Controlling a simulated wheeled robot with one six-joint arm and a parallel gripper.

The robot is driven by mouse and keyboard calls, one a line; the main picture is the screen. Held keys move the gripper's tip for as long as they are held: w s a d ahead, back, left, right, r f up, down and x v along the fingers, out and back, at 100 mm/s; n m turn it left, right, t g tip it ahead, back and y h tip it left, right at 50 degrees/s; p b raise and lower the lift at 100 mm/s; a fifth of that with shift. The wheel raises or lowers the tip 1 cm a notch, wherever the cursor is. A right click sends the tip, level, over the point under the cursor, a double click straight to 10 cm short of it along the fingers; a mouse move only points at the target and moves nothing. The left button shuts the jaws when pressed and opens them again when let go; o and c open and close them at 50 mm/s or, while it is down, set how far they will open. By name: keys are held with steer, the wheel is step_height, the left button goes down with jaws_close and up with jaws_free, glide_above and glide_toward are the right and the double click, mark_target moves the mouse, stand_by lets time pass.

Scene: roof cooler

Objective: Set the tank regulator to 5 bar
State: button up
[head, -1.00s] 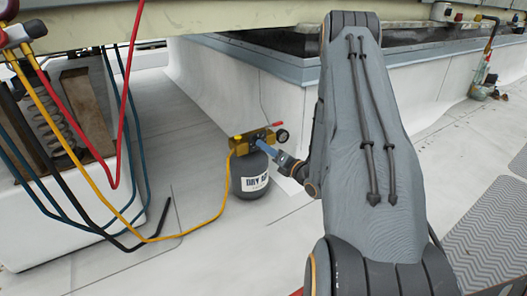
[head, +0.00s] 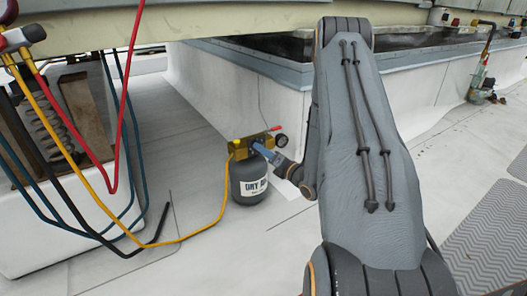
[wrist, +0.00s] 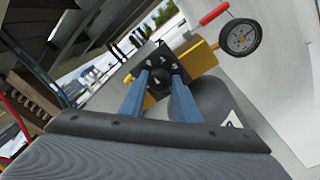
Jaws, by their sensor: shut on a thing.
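The dark grey tank (head: 248,180) with a "DRY" label stands upright on the roof, left of my arm. On its top sits the brass regulator (head: 240,148), with a red-handled lever and a round gauge (head: 281,140). In the wrist view the gauge (wrist: 240,37) shows a dark face, its reading too small to tell. My gripper (head: 262,150) reaches the front of the regulator. In the wrist view its two blue fingers (wrist: 158,78) are closed on the black knob (wrist: 160,72) at the middle of the brass body (wrist: 195,58).
A yellow hose (head: 222,205) runs from the regulator across the floor to the left. Red, blue and black hoses (head: 75,215) hang at the left by a white unit. A white curb (head: 225,90) rises behind the tank. Open roof floor lies in front.

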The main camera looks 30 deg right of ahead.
steer(key=shift+a+n+g+h+p, duration=0.1)
steer(key=shift+n+h+p, duration=0.5)
steer(key=shift+n+p, duration=3.55)
steer(key=shift+a+n+g+h+p, duration=0.1)
steer(key=shift+n+h+p, duration=0.5)
steer(key=shift+n+p, duration=3.55)
steer(key=shift+a+n+g+h+p, duration=0.1)
steer(key=shift+n+h+p, duration=0.5)
steer(key=shift+n+p, duration=3.55)
steer(key=shift+n+b, duration=0.25)
steer(key=shift+b, duration=0.1)
steer(key=o, duration=0.7)
